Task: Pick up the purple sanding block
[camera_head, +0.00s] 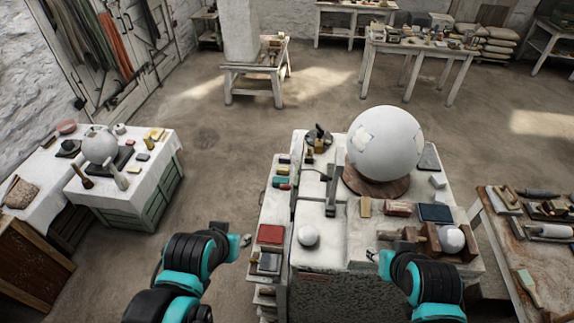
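I cannot pick out a clearly purple sanding block in the head view; the small blocks are too tiny to tell apart by colour for certain. Small coloured blocks (282,181) lie along the left edge of the central white table (337,250). A dark blue block (435,212) lies near its right front. My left gripper (246,240) is just left of the table, by the red box. My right gripper (372,255) is over the table's front edge, left of the wooden pieces. Both grippers look empty, but their fingers are too small to read.
A large plaster sphere (384,143) stands on a round wooden base (376,184). A small white ball (308,236) and a red box (271,234) are near the front. A grey upright post (332,188) stands mid-table. A side table (133,190) is left, a tool bench (519,255) right.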

